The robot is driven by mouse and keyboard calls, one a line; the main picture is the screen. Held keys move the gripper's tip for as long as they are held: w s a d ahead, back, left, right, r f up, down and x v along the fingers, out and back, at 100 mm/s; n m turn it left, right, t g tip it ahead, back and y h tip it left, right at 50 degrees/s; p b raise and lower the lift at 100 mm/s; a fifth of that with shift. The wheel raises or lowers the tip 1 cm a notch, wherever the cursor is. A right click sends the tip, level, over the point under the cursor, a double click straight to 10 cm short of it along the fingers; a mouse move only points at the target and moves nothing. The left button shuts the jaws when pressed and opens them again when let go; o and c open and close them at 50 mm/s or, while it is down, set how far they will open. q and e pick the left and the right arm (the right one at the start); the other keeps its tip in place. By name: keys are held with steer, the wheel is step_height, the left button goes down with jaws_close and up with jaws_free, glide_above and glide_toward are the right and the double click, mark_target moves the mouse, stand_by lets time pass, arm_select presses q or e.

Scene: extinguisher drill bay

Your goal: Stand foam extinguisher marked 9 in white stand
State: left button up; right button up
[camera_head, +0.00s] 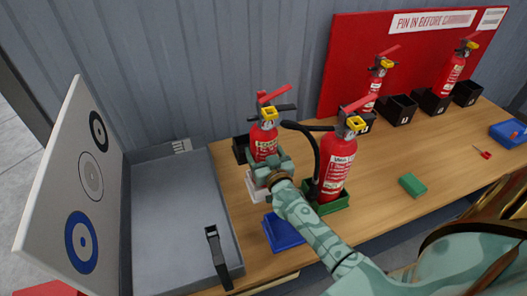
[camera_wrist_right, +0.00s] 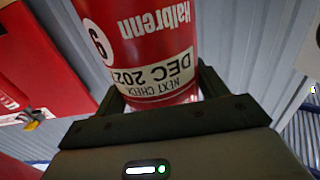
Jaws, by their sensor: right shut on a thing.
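The red extinguisher marked 9 (camera_wrist_right: 150,45) fills the right wrist view, with a white 9 disc and a "NEXT CHECK DEC" label. In the head view the extinguisher (camera_head: 263,143) is upright, with a yellow tag and black and red handles. My right gripper (camera_head: 264,171) is shut around its lower body; its fingers also show on both sides of it in the wrist view (camera_wrist_right: 163,90). The white stand (camera_head: 257,193) is directly below, partly covered by the gripper. The extinguisher's base is hidden, so I cannot tell whether it touches the stand. My left gripper is not in view.
Another extinguisher (camera_head: 337,170) with a hose stands close on the right in a green stand (camera_head: 330,207). An empty blue stand (camera_head: 283,233) is in front. A grey tray (camera_head: 180,215) lies left. Black stands (camera_head: 398,110) and more extinguishers line the red board (camera_head: 345,60).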

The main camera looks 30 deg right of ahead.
steer(key=shift+w+r, duration=0.1)
steer(key=shift+r, duration=0.05)
steer(key=shift+f+b, duration=0.95)
steer(key=shift+f, duration=0.25)
stand_by(0.6)
steer(key=shift+f, duration=0.35)
steer(key=shift+f+b, duration=0.1)
steer(key=shift+b, duration=0.2)
